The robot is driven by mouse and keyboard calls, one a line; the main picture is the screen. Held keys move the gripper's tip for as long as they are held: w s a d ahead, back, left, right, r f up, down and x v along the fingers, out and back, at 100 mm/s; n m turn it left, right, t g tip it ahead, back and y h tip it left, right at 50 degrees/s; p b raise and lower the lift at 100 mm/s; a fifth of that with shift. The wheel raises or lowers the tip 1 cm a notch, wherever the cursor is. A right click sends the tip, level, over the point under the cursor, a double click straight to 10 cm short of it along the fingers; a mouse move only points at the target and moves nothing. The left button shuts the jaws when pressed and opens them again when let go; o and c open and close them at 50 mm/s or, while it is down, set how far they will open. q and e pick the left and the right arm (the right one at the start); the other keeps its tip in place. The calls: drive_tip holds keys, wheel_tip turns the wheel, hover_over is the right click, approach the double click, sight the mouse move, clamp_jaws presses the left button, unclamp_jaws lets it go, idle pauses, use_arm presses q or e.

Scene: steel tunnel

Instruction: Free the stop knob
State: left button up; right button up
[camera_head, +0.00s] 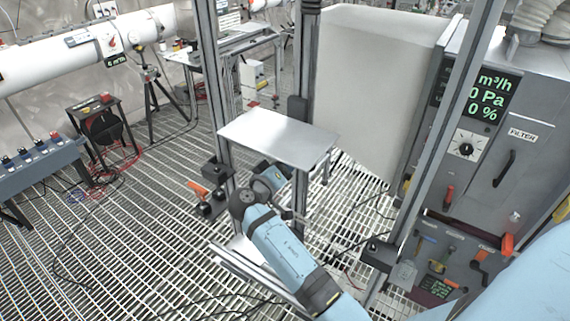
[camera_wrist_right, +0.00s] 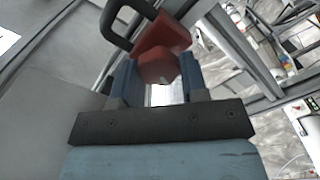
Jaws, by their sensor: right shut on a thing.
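A red block-like thing (camera_wrist_right: 164,62) with a dark loop (camera_wrist_right: 125,24) at its upper left shows in the right wrist view. It could be a lock or part of the stop knob; I cannot tell which. My right gripper (camera_wrist_right: 156,82) is shut on the red thing, with its blue fingers on both sides of it. In the head view my blue right arm reaches to the metal frame, and its tip is hidden beneath the flat plate (camera_head: 278,137). I cannot make out the stop knob there. My left gripper is not in view.
Metal uprights (camera_head: 217,100) stand close around my arm. An orange-handled clamp (camera_head: 198,188) is on the left side. A grey filter cabinet (camera_head: 510,150) with a green display stands at the right. A blue-grey switch box (camera_head: 45,160) is at the far left. The floor is open grating.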

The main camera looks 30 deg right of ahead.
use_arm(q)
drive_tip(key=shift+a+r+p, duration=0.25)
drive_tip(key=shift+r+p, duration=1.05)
use_arm(e)
drive_tip(key=shift+w+n, duration=0.1)
drive_tip(key=shift+n, duration=3.1)
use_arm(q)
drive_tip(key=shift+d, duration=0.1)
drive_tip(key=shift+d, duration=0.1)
use_arm(e)
drive_tip(key=o, duration=0.9)
drive_tip(key=shift+d+f, duration=0.1)
drive_tip(key=shift+f, duration=0.05)
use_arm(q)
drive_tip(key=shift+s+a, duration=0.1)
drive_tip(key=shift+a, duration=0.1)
